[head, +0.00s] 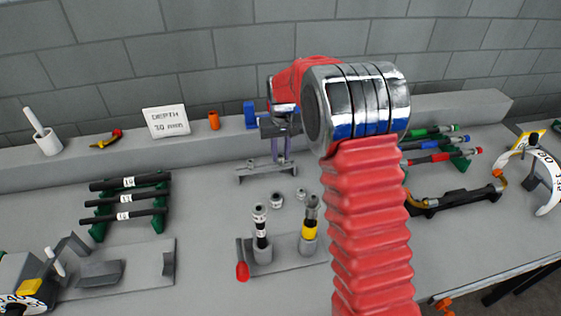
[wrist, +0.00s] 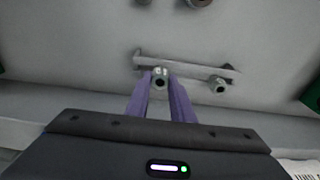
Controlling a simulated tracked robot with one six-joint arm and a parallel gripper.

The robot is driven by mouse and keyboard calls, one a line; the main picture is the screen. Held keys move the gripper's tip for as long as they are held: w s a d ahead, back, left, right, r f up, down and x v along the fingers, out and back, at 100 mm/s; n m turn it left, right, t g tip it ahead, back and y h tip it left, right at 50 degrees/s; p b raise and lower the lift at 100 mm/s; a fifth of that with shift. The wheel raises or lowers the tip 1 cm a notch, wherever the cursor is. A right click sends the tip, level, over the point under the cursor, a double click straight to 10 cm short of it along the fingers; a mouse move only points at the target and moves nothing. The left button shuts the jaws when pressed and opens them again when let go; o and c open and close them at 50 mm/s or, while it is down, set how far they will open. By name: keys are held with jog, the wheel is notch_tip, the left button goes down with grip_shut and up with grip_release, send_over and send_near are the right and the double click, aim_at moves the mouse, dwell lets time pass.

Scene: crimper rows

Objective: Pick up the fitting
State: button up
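A small grey metal fitting (wrist: 160,77) stands at a narrow grey rack (wrist: 190,66) in the wrist view. My gripper (wrist: 161,80) has purple fingers, one on each side of this fitting. They are apart from each other, with the fitting filling most of the gap. I cannot tell whether they touch it. A second fitting (wrist: 219,85) is at the rack's right end. In the head view, my gripper (head: 281,160) points down at the rack (head: 266,174) at the back of the bench. The fitting between the fingers is hard to make out there.
Two upright tools, one black-banded (head: 261,228) and one yellow-banded (head: 309,228), stand in front of the rack, with loose grey rings (head: 276,200) behind them. Black hoses (head: 130,199) lie on a green rack at left. A ledge with a depth sign (head: 166,122) runs behind.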

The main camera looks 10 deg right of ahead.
grip_shut()
notch_tip(320, 180, up, 10)
dwell(0.6)
dwell(0.4)
notch_tip(320, 180, up, 7)
jog(key=m, duration=0.3)
send_over(281, 156)
jog(key=s, duration=0.3)
jog(key=shift+w+r, duration=0.2)
jog(key=shift+w, duration=0.05)
jog(key=shift+s, duration=0.1)
